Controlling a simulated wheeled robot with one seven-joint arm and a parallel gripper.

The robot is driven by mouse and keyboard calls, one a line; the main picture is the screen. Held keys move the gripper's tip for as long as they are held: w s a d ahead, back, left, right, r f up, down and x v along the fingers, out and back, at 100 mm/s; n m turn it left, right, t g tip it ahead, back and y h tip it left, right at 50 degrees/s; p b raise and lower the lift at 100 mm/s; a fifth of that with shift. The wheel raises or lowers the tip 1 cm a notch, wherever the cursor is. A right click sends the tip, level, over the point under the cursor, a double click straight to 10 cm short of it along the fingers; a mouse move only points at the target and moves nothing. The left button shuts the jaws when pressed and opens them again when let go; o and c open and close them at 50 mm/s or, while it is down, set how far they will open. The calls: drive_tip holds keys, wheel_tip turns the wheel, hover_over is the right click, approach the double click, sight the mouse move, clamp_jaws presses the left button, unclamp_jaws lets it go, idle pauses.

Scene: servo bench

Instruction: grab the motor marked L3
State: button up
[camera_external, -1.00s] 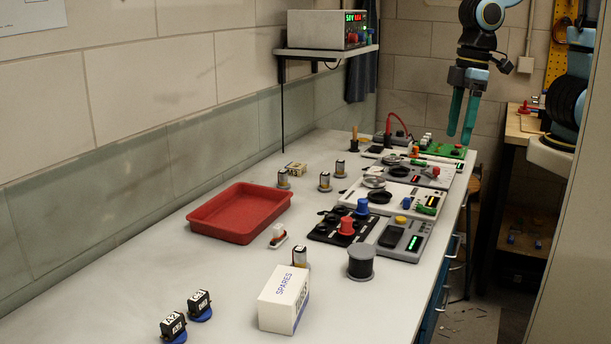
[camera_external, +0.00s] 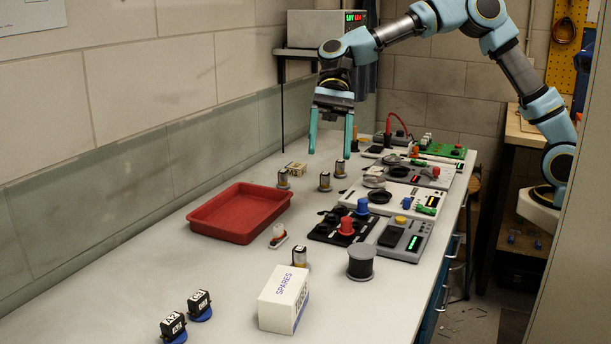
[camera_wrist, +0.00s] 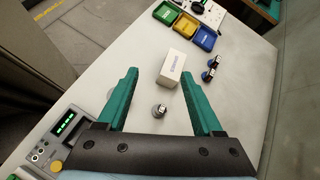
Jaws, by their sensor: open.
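Several small silver-and-gold motors with pale labels stand upright on the bench. In the external view, one is left of centre (camera_external: 283,179), one beside it (camera_external: 324,182), one farther back (camera_external: 340,169), and one behind the white box (camera_external: 300,257). Their markings are too small to read, so I cannot tell which is L3. My gripper (camera_external: 330,135) is open and empty, fingers down, above the bench behind the back motors. In the wrist view, a small round object, perhaps a motor (camera_wrist: 159,110), shows between the open fingers (camera_wrist: 158,92), lower down on the bench.
A red tray (camera_external: 198,221) lies left of centre. A white SPARES box (camera_external: 277,312) stands in front, beside a dark spool (camera_external: 361,263). Two black labelled blocks (camera_external: 173,327) (camera_external: 200,305) sit front left. Electronic panels (camera_external: 405,240) line the right edge.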

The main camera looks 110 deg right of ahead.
drive_tip(key=w+d+r+m+t+y+b, duration=0.2)
drive_tip(key=d+r+m, duration=0.1)
drive_tip(key=d, duration=0.3)
approach(299, 259)
drive_tip(key=shift+w+a+f, duration=0.1)
drive_tip(key=shift+w+a, duration=0.05)
drive_tip(key=shift+a, duration=0.05)
drive_tip(key=p+x, duration=0.1)
drive_tip(key=x, duration=0.3)
drive_tip(key=shift+w+a+f, duration=0.15)
drive_tip(key=shift+a+f, duration=0.05)
drive_tip(key=shift+a, duration=0.05)
drive_tip(key=p+x, duration=0.2)
drive_tip(key=x, duration=0.3)
drive_tip(key=shift+a, duration=0.2)
drive_tip(key=shift+w+a+f, duration=0.25)
drive_tip(key=shift+w+a, duration=0.05)
drive_tip(key=shift+a, duration=0.05)
clamp_jaws()
